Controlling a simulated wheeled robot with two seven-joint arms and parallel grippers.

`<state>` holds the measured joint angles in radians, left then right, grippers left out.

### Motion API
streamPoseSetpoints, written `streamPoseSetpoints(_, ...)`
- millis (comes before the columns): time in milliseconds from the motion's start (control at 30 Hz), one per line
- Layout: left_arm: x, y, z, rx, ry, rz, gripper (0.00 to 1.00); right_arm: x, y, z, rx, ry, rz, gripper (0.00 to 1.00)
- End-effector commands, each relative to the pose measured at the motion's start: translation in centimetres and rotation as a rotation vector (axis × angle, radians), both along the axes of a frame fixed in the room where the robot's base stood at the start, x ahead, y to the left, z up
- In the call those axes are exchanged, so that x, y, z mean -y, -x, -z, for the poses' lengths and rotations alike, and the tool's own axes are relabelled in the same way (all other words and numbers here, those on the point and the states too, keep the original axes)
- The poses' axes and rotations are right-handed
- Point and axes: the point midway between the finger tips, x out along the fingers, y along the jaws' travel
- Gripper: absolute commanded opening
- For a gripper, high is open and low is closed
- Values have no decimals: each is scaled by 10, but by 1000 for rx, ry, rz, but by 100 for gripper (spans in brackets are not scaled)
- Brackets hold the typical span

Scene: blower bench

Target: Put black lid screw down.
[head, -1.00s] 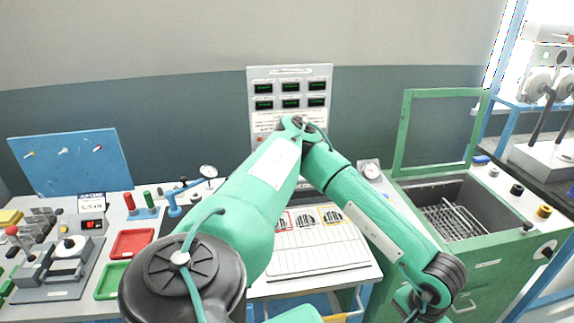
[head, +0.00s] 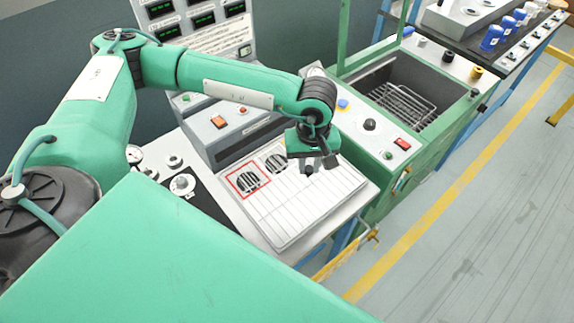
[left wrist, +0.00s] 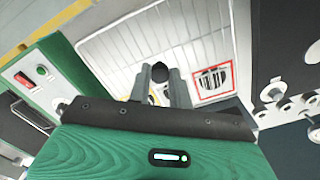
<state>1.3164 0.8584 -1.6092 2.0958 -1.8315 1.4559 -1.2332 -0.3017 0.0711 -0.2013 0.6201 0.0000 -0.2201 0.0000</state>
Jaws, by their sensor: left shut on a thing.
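The black lid screw (left wrist: 160,70) is a small dark round piece between the two fingers of my left gripper (left wrist: 160,84) in the left wrist view. In the head view my left gripper (head: 320,166) points down over the right part of a white gridded tray (head: 290,215) on the bench, and the screw's dark end (head: 308,169) shows at its fingers. The gripper is shut on the screw. I cannot tell how far the screw is above the tray. The tray also shows in the left wrist view (left wrist: 115,45). My right gripper is not in view.
A red-framed picture card (head: 247,181) lies at the tray's back left. A grey switch box (head: 218,128) stands behind the tray. A green machine with an open basin and wire rack (head: 405,105) stands to the right. Most tray cells look empty.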

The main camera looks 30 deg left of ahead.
Motion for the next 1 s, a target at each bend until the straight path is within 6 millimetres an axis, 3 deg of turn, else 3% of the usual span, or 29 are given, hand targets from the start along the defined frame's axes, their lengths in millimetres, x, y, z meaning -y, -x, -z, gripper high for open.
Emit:
streamPoseSetpoints(367,-6,-26,-43,-7,0,-818,0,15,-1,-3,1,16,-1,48)
streamPoseSetpoints(800,-46,-42,-85,-11,-1,-1786,0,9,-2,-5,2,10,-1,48)
streamPoseSetpoints(1000,-63,-42,-94,-11,-2,-2070,0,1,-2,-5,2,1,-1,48)
